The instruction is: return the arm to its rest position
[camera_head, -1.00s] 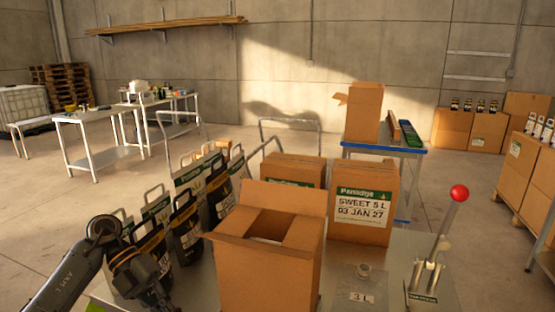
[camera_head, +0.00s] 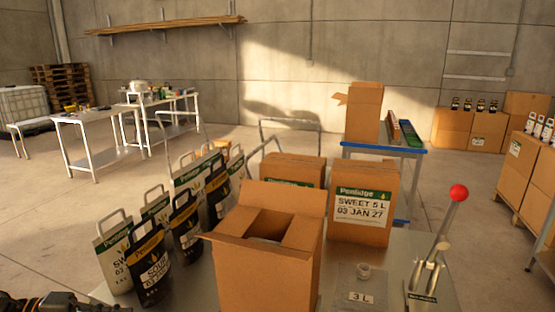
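A small part of my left arm shows at the bottom left corner of the head view, low beside the near table. Its fingertips cannot be made out there, so whether the gripper is open or shut does not show. My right arm and gripper are out of view. Several black and pale handled pouches (camera_head: 155,268) stand upright in rows on the left of the table. An open cardboard box (camera_head: 262,275) stands at the table's front middle.
A lever press with a red knob (camera_head: 458,192) is on the right, beside a 3 L plate (camera_head: 361,296). White tables (camera_head: 85,118) stand at the back left. Floor is clear at the left.

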